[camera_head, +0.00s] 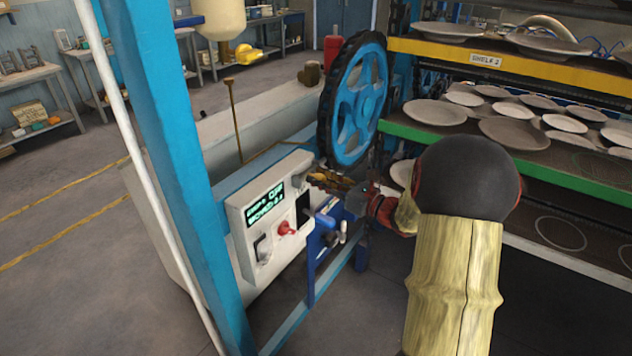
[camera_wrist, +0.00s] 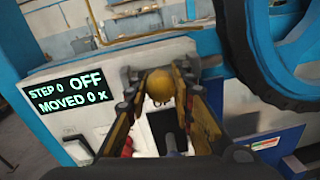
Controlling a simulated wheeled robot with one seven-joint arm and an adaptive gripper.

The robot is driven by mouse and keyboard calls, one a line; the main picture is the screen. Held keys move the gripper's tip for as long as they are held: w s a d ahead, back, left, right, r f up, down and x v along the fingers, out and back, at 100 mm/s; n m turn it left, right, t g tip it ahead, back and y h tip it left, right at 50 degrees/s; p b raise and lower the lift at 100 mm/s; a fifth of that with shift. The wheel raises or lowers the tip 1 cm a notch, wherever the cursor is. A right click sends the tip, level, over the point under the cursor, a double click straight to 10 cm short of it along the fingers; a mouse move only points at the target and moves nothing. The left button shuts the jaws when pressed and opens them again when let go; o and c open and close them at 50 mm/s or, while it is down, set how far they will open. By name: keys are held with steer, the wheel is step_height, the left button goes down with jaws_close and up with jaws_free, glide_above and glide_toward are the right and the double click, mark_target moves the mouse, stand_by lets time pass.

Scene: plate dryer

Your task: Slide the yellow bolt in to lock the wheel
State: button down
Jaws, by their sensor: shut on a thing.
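The wheel (camera_head: 344,118) is blue with a dark toothed rim and stands upright at the machine's side. Part of its dark rim shows at the right of the wrist view (camera_wrist: 238,45). My gripper (camera_head: 325,181) is at the right end of the white control box, below the wheel. In the wrist view its fingertips (camera_wrist: 160,76) are shut around a rounded yellow knob, which looks like the end of the yellow bolt (camera_wrist: 160,87). The rest of the bolt is hidden by the fingers, so I cannot tell how far in it sits.
The white control box (camera_head: 240,208) carries a green-lettered display (camera_wrist: 72,90) reading STEP 0, OFF, MOVED 0, a red knob (camera_head: 286,228) and a lever. A blue post (camera_head: 170,150) stands at left. Racks with plates (camera_head: 435,112) stand at right, close to my arm.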

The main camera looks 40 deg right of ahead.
steer(key=shift+w+d, duration=0.2)
steer(key=shift+d, duration=0.35)
steer(key=shift+w+d, duration=0.2)
steer(key=shift+d, duration=0.35)
steer(key=c, duration=1.5)
jaws_free()
steer(key=shift+d, duration=0.1)
steer(key=v, duration=1.2)
